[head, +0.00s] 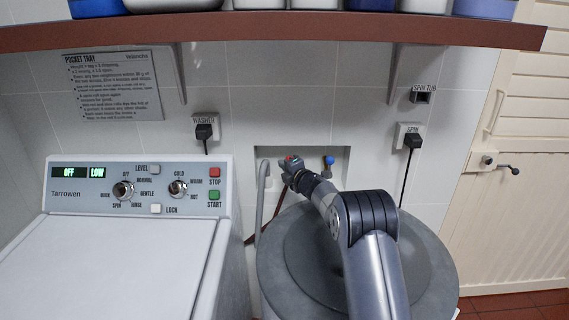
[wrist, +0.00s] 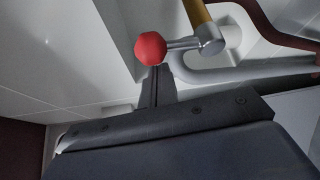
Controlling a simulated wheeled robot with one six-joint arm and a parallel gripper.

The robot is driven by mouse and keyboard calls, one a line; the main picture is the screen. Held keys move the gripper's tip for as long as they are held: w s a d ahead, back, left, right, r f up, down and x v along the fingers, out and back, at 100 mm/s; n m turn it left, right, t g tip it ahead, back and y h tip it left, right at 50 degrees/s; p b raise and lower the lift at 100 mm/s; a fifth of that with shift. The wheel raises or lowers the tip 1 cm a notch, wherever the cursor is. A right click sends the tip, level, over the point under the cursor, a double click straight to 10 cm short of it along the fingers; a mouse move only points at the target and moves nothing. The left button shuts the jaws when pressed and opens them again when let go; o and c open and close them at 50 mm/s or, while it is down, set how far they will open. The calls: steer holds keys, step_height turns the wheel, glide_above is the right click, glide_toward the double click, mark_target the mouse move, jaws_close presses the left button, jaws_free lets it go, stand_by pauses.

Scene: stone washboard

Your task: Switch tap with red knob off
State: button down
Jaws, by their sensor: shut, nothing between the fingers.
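The tap's red knob (wrist: 150,48) is a faceted ball on the end of a short metal lever (wrist: 185,43), which joins a round metal tap body (wrist: 208,40). In the head view the red knob (head: 290,158) shows as a small patch in the wall recess, mostly covered by my gripper (head: 289,170). In the wrist view my gripper (wrist: 158,76) is shut and empty, its fingertips just below the red knob and lever. I cannot tell whether they touch. A tap with a blue knob (head: 329,160) is to the right in the recess.
A grey hose (head: 261,190) hangs left of my gripper. A washer with a control panel (head: 140,188) stands at the left, and a round grey tub (head: 430,265) stands below my arm. A brown shelf (head: 270,30) runs overhead. Power cords hang on the wall.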

steer(key=shift+d+f+b, duration=0.1)
steer(key=shift+d+b, duration=0.15)
steer(key=shift+b, duration=0.3)
steer(key=shift+d+m+t+b, duration=0.2)
steer(key=shift+m+t+b, duration=0.1)
steer(key=shift+m+b, duration=0.35)
steer(key=shift+d+f+m+t+y+b, duration=0.15)
steer(key=shift+d+m+t+b, duration=0.65)
steer(key=shift+b, duration=1.2)
steer(key=shift+d+f+m+t+y+b, duration=0.2)
steer(key=shift+d+m+b, duration=0.45)
steer(key=shift+m+b, duration=1)
steer(key=shift+d+r+m+t+y+b, duration=0.1)
steer(key=shift+d+m+t+y+b, duration=0.35)
steer(key=shift+b, duration=1.95)
steer(key=shift+d+f, duration=0.1)
steer(key=shift+d, duration=0.25)
